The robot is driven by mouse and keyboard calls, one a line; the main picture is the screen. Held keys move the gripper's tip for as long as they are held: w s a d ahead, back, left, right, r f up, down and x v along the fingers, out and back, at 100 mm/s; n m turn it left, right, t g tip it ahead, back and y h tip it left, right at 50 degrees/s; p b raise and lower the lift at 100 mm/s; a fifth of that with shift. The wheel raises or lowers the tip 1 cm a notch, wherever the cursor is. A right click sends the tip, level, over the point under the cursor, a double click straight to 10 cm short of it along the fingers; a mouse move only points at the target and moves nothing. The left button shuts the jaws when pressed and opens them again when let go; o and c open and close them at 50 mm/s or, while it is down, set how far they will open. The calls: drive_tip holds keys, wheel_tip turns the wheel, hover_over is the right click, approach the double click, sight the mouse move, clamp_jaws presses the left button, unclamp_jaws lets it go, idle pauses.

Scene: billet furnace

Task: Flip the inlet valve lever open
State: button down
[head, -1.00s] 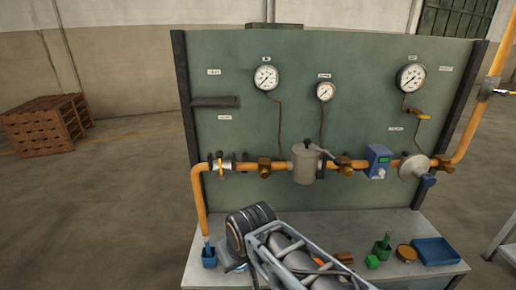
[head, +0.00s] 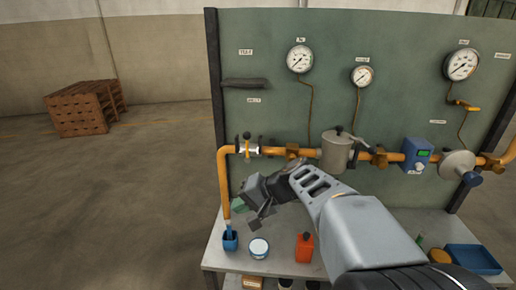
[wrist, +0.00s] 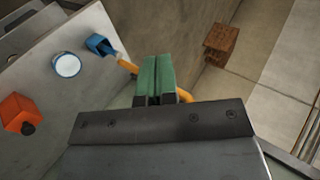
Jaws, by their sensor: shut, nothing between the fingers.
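The inlet valve (head: 248,148) sits at the left end of the orange pipe, near its downward bend. My gripper (head: 240,206) is shut and empty. In the head view its green fingertips appear below the valve, close beside the vertical pipe, apart from the lever. In the wrist view the two green fingers (wrist: 155,78) are together, with part of the orange pipe (wrist: 184,95) behind them. The valve is not clearly visible in the wrist view.
A grey filter pot (head: 337,152) and a blue box (head: 416,155) sit along the pipe.

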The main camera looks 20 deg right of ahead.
drive_tip(key=w+d+r+m+t+y+b, duration=0.25)
drive_tip(key=w+d+m+t, duration=0.25)
drive_tip(key=w+d+t, duration=0.3)
drive_tip(key=m+t+h, duration=0.2)
drive_tip(key=m+t, duration=0.1)
drive_tip(key=t, duration=0.1)
approach(247, 147)
drive_tip(key=s+d+r, duration=0.2)
drive_tip(key=d+r, duration=0.1)
drive_tip(key=shift+s+d+r, duration=0.1)
drive_tip(key=shift+d+r, duration=0.1)
drive_tip(key=shift+d, duration=0.05)
drive_tip(key=p+x, duration=0.3)
drive_tip(key=x, duration=0.7)
drive_tip(key=shift+f, duration=0.2)
drive_tip(key=shift+a, duration=0.1)
